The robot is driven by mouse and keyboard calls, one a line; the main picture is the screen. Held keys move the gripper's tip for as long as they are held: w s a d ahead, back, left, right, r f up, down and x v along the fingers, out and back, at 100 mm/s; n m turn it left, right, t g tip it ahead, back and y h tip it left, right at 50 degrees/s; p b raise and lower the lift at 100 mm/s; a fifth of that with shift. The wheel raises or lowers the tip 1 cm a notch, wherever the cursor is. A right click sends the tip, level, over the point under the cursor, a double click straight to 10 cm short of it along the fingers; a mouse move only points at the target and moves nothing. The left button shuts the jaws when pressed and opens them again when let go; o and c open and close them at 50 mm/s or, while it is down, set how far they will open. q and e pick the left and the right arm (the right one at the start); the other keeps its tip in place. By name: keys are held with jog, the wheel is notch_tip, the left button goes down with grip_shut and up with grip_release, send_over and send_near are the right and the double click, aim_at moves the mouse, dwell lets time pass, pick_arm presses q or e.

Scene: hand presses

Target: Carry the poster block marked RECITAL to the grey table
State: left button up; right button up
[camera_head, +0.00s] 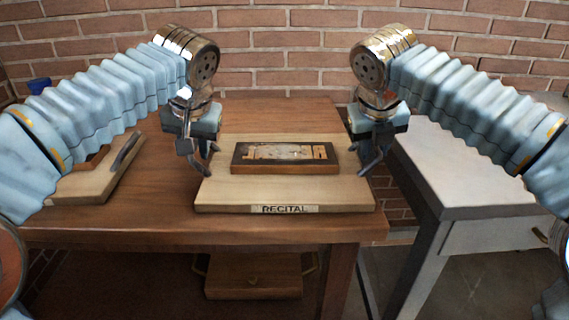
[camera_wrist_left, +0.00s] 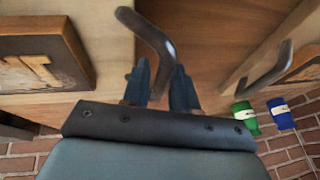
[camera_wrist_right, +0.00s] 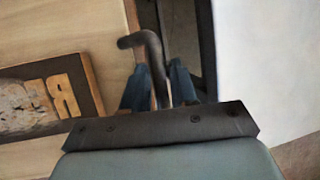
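The poster block marked RECITAL (camera_head: 340,197) is a pale wooden board with a dark framed relief (camera_head: 285,169), lying flat on the brown table (camera_head: 300,232). A dark bent handle stands at each side. My left gripper (camera_head: 197,150) is at the left handle (camera_wrist_left: 148,35), which passes between its fingers. My right gripper (camera_head: 370,148) is at the right handle (camera_wrist_right: 140,41), which also passes between its fingers. Whether the fingers press on the handles I cannot tell. The grey table (camera_head: 470,185) stands at the right, its visible top bare.
Another pale board (camera_head: 85,185) with a dark handle (camera_head: 127,152) lies at the left of the brown table. A green can (camera_wrist_left: 246,118) and a blue can (camera_wrist_left: 281,114) show in the left wrist view. A wooden piece (camera_head: 253,275) is below the table. A gap separates the tables.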

pick_arm(q)
grip_shut()
pick_arm(e)
grip_shut()
pick_arm(q)
jog(key=shift+r, duration=0.1)
pick_arm(e)
jog(key=shift+r, duration=0.15)
dwell(0.9)
